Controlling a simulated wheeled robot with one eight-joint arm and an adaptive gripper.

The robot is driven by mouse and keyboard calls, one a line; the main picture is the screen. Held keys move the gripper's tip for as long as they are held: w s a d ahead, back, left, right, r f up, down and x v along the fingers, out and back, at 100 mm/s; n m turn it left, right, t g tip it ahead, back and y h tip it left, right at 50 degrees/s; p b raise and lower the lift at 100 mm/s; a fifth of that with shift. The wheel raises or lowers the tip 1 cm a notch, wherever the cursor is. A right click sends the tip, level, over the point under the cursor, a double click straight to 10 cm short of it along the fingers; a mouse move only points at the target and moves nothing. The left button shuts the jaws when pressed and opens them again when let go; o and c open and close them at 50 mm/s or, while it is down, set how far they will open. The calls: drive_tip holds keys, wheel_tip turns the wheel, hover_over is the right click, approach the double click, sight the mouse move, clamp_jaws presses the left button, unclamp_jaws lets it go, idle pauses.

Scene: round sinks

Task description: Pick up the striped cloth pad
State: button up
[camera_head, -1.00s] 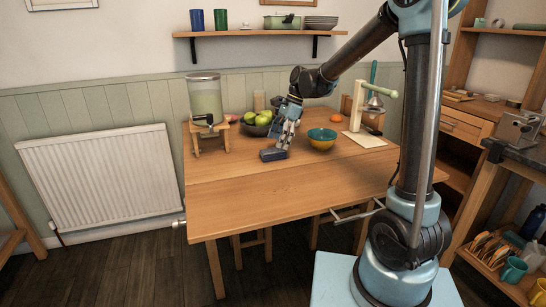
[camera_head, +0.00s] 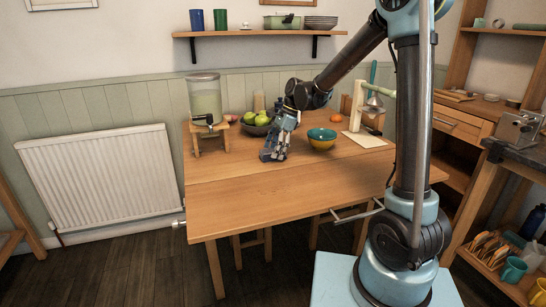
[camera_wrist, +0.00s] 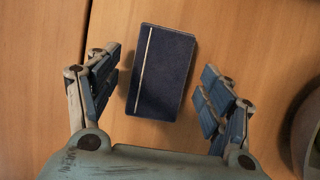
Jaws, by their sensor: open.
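The striped cloth pad (camera_wrist: 163,75) is a dark blue block with one pale line along its left side. It lies on the wooden table, and in the wrist view it sits between and slightly beyond the two fingers of my gripper (camera_wrist: 160,90). The fingers are spread wide, with a gap on each side of the pad, and hold nothing. In the head view my gripper (camera_head: 274,152) points down at the table, and the pad is mostly hidden behind it.
A teal and yellow bowl (camera_head: 321,139) stands close to the right of my gripper. A bowl of green fruit (camera_head: 258,123) is behind it. The table's front (camera_head: 270,205) is clear.

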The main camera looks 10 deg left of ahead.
drive_tip(key=shift+f, duration=0.1)
idle(0.3)
drive_tip(key=c, duration=1.1)
wheel_tip(320, 180, up, 10)
drive_tip(key=shift+r, duration=0.25)
